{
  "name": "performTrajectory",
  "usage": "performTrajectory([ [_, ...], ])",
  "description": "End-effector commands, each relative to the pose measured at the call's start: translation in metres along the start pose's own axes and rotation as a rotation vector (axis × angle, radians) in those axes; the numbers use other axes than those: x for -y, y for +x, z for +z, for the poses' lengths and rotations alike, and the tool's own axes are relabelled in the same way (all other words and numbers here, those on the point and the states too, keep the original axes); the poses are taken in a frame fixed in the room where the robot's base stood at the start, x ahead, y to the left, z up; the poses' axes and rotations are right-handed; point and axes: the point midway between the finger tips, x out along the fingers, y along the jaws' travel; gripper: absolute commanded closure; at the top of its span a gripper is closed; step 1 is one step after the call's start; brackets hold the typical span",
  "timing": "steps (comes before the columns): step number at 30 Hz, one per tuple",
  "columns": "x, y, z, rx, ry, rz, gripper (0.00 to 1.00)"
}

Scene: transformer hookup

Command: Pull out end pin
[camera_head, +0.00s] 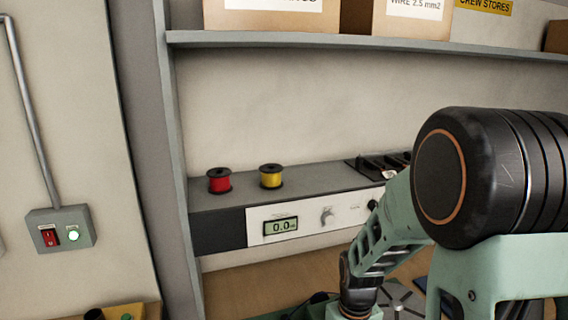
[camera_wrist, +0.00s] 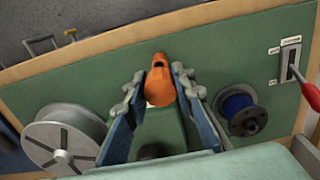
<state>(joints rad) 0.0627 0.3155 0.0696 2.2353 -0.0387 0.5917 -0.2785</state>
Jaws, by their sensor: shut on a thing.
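In the wrist view, my gripper (camera_wrist: 158,86) is shut with its two fingers on either side of an orange piece (camera_wrist: 160,82), which looks like the end pin. The piece has a rounded upper end and a dark notch or hole. It stands out between the fingertips over a green board (camera_wrist: 90,75). Its lower end, and whether it is still seated in anything, cannot be made out. In the head view my arm fills the right side, and the pin does not show.
A large grey spool (camera_wrist: 62,140) lies left of my fingers and a blue spool (camera_wrist: 243,110) right. A slotted switch plate (camera_wrist: 290,62) and a red handle (camera_wrist: 311,94) are at the right edge. In the head view, red (camera_head: 219,180) and yellow (camera_head: 271,176) spools stand on a meter unit (camera_head: 300,222).

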Motion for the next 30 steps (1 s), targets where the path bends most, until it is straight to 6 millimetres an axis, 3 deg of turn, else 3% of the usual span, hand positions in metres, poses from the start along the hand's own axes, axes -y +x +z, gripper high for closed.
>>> performTrajectory([
  [16,0.0,-0.007,0.0,-0.001,0.0,0.0,1.0],
  [30,0.0,-0.044,0.0,-0.001,0.0,0.0,1.0],
])
